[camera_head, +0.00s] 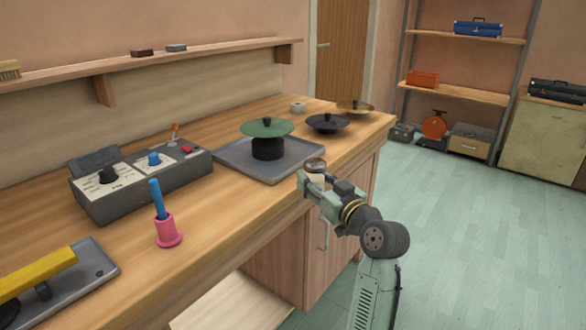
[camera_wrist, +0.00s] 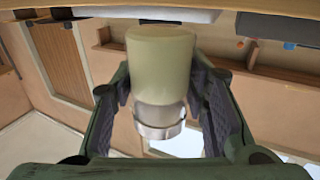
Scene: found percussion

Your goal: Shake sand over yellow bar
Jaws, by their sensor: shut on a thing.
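The yellow bar (camera_head: 38,272) lies at the lower left of the head view, raised on dark supports over a grey tray (camera_head: 98,266), and is cut by the picture edge. My gripper (camera_head: 316,180) is at the bench's front edge, far to the right of the bar. It is shut on a pale cylindrical shaker (camera_wrist: 160,62) with a shiny band at one end. The shaker sits between both fingers in the wrist view; in the head view mostly its round top (camera_head: 315,164) shows. Any sand is hidden.
A pink holder with a blue stick (camera_head: 168,232) and a grey control box (camera_head: 140,182) stand between gripper and bar. A green disc (camera_head: 267,128) on a black stand, in a grey tray (camera_head: 230,158), is just left of my gripper. Dark (camera_head: 327,122) and brass discs (camera_head: 355,107) stand behind.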

